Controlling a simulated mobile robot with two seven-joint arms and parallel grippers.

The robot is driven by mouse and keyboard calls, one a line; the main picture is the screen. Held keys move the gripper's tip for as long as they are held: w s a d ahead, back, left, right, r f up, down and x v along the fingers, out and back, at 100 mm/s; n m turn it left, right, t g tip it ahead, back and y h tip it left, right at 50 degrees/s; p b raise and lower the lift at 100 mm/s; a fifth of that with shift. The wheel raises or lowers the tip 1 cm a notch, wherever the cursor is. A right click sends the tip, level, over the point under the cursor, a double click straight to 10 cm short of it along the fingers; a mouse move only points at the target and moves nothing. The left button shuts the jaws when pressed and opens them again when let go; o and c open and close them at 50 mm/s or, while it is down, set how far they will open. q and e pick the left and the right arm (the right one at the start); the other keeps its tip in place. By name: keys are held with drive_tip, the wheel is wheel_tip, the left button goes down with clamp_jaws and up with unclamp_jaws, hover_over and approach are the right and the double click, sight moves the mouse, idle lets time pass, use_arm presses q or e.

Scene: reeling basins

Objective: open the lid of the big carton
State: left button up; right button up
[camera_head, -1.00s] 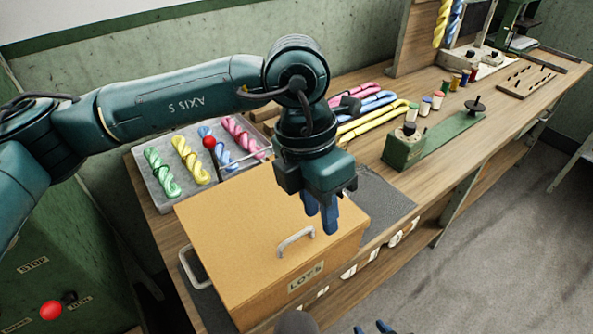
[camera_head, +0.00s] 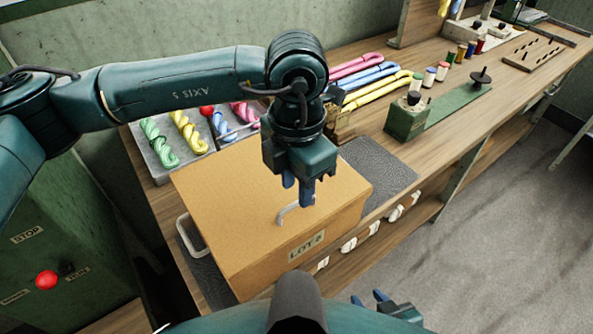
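A grey tray of coloured skeins (camera_head: 158,166) lies behind the carton. Pink, blue and yellow hanks (camera_head: 372,72) and a green stand (camera_head: 407,119) are farther right. A green box with a red button (camera_head: 47,280) is at left. Dark mat (camera_head: 385,168) right of the carton is bare.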

use_arm(q)
drive_tip(key=shift+f+b, duration=0.6)
drive_tip(key=shift+f, duration=0.25)
drive_tip(key=shift+f+b, duration=0.4)
drive_tip(key=shift+b, duration=0.05)
drive_tip(key=shift+f+b, duration=0.95)
drive_tip(key=shift+b, duration=0.1)
drive_tip(key=shift+f+b, duration=0.25)
drive_tip(key=shift+b, duration=0.05)
use_arm(e)
drive_tip(key=shift+w+a+f+n+t+y, duration=0.15)
drive_tip(key=shift+w+a+f+n+y, duration=0.05)
drive_tip(key=shift+a, duration=0.3)
drive_tip(key=shift+w+a+f+n+t+y, duration=0.15)
drive_tip(key=shift+w+a+f+n+y, duration=0.05)
drive_tip(key=shift+a, duration=0.3)
drive_tip(key=shift+r, duration=0.2)
use_arm(q)
drive_tip(key=shift+c, duration=0.5)
clamp_jaws()
use_arm(e)
drive_tip(key=shift+f, duration=0.2)
